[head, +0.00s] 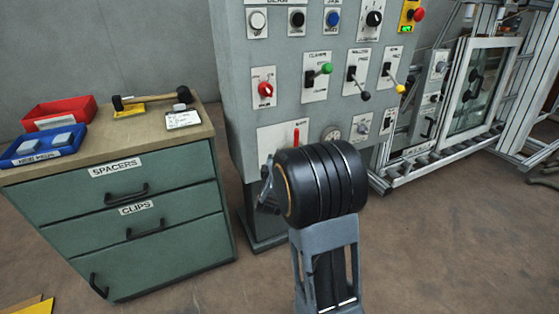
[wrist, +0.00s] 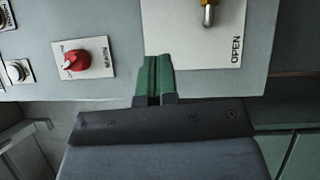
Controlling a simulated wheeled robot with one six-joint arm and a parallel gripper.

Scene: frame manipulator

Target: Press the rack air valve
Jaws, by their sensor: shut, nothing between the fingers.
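The grey control panel (head: 238,100) stands ahead of me in the head view, with several labelled controls. None of them is readable as the rack air valve. A red lever (head: 296,137) stands upright on a white plate low on the panel. Contact with the panel cannot be told.
A metal frame with a glass door (head: 478,85) stands at the right. The floor at lower right is clear.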

